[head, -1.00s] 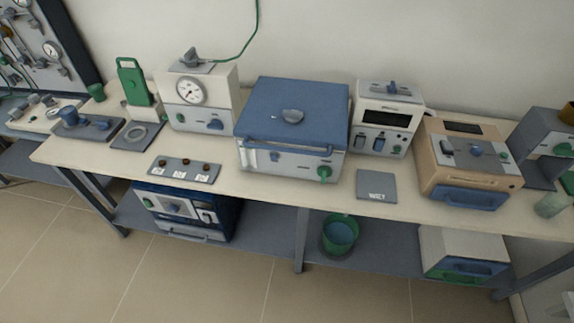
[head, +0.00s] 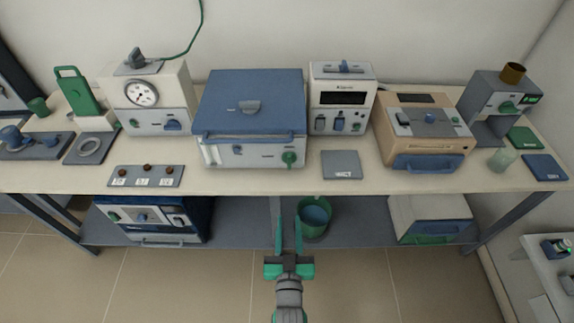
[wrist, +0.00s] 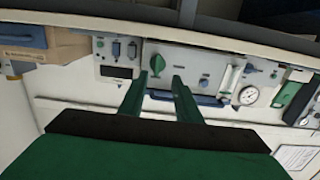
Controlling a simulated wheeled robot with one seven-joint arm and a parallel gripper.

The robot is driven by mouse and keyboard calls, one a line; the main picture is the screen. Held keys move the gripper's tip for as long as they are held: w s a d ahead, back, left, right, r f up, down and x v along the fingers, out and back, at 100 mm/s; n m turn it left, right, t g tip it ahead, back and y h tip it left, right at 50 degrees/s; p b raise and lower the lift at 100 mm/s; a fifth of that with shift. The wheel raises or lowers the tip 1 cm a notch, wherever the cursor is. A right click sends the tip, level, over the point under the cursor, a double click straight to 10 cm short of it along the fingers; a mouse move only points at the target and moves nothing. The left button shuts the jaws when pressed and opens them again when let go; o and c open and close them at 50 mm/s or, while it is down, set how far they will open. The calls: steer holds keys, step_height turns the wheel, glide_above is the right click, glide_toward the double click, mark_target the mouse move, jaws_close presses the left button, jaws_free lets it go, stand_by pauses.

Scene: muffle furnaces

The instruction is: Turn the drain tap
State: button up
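A green tap (head: 289,158) sits low on the right of the pale front of a blue-lidded box (head: 252,92) on the bench. It also shows in the wrist view as a green handle (wrist: 157,64) on the box's front panel. My gripper (head: 288,224) is open and empty, in front of the bench and lower in the picture than the tap. In the wrist view my gripper's two fingers (wrist: 157,86) stand apart, with the tap beyond and between their tips. They appear clear of it.
A grey plate (head: 341,165) and a panel with brown knobs (head: 146,176) lie on the bench. A tan furnace (head: 422,135), a white unit (head: 341,95) and a gauge box (head: 150,97) flank the blue-lidded box. A green bucket (head: 313,220) stands on the lower shelf.

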glide_toward(290, 160)
steer(key=shift+t, duration=0.3)
steer(key=w, duration=0.8)
steer(key=shift+w+f, duration=0.2)
steer(key=shift+f, duration=0.15)
steer(key=shift+s+a, duration=0.1)
steer(key=shift+a, duration=0.25)
steer(key=shift+c, duration=0.9)
steer(key=c, duration=0.5)
steer(key=shift+s+d, duration=0.2)
steer(key=shift+d, duration=0.35)
jaws_close()
